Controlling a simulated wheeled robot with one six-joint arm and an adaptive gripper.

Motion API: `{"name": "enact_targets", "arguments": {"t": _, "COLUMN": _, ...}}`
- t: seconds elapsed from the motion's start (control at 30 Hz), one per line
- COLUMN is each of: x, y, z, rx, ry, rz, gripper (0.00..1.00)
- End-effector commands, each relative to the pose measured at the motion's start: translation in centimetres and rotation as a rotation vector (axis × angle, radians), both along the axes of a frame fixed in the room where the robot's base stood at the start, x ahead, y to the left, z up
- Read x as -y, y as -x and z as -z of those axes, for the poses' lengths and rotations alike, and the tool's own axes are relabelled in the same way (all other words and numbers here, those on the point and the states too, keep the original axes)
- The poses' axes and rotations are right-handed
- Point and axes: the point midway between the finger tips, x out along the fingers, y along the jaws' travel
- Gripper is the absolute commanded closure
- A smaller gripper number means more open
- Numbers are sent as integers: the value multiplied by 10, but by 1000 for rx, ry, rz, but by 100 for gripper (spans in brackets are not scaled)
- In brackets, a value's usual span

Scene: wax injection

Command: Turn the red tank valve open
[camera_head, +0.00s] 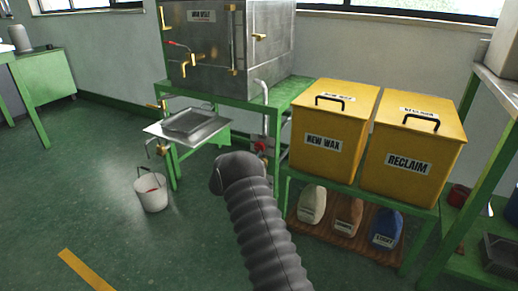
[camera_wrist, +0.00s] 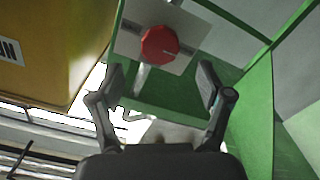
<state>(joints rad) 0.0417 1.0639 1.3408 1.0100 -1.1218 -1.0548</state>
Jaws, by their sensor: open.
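A red round valve knob (camera_wrist: 160,45) sits on a pale square plate (camera_wrist: 187,28) in the upper middle of the wrist view. In the head view, a small red round part (camera_head: 261,146) shows low beside the green stand, under a pipe. My gripper (camera_wrist: 162,78) is open and empty, its two fingers spread below the knob in the wrist view and apart from it. The head view hides my gripper behind my dark sleeved arm. The metal wax tank (camera_head: 205,40) stands on the green stand and has a small red-handled fitting (camera_head: 178,44) on its front.
Yellow NEW WAX (camera_head: 319,155) and RECLAIM (camera_head: 403,178) bins stand close to the right; a yellow bin (camera_wrist: 45,55) also fills the wrist view's upper left. A metal tray (camera_head: 187,126) and white bucket (camera_head: 151,191) are left. Green panels (camera_wrist: 247,115) lie close right of my gripper.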

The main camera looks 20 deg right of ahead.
Motion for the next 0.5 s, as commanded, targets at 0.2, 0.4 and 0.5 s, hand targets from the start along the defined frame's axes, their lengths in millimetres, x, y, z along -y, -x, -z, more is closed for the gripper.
{"name": "enact_targets", "arguments": {"t": 0.2, "x": 32, "y": -24, "z": 0, "rx": 2, "ry": -1, "rz": 1, "gripper": 22}}
{"name": "enact_targets", "arguments": {"t": 0.4, "x": 50, "y": -39, "z": 0, "rx": 1, "ry": -1, "rz": 0, "gripper": 22}}
{"name": "enact_targets", "arguments": {"t": 0.5, "x": 55, "y": -43, "z": 0, "rx": 1, "ry": -1, "rz": -1, "gripper": 22}}
